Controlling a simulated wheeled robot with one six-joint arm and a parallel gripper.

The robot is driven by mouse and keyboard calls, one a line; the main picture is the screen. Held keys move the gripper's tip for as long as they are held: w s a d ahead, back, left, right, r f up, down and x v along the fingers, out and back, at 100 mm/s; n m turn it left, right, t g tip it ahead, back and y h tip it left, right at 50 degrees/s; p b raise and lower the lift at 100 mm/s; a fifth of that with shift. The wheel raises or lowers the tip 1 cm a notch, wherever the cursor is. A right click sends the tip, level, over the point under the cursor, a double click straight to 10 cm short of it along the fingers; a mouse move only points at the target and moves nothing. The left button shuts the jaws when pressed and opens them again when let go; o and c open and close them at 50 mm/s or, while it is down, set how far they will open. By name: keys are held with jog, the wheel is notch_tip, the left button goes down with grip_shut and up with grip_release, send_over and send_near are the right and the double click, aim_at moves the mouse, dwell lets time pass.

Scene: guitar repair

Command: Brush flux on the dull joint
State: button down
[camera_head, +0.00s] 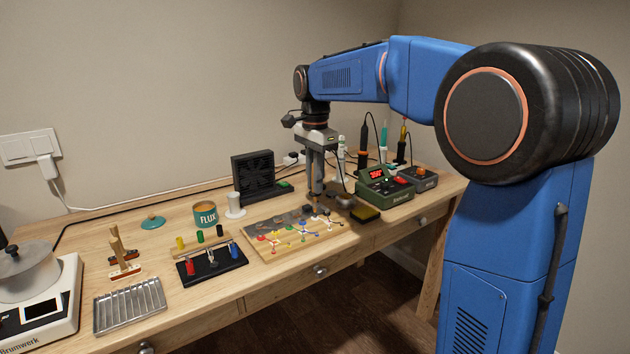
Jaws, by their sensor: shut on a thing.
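My gripper (317,190) points down over the back right part of the circuit board (290,240), which has coloured parts and pale traces. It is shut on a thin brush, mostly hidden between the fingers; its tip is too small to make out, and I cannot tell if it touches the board. The flux tin (205,214) is teal and orange and stands open behind the board, to the left. Its teal lid (153,222) lies on the bench farther left. I cannot tell which joint is dull.
A black fan unit (254,174) stands behind the board. A green soldering station (384,187) is to the right. A black rack with coloured pieces (212,262), a wooden stand (122,250), a metal tray (130,305) and a scale with a pot (38,300) stand left on the wooden bench.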

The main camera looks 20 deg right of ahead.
jog(key=shift+f, duration=0.7)
dwell(1.0)
jog(key=shift+r, duration=0.15)
dwell(0.7)
jog(key=shift+r, duration=3.4)
jog(key=shift+d, duration=0.1)
jog(key=d+r, duration=0.2)
jog(key=d, duration=0.5)
jog(key=shift+d, duration=0.4)
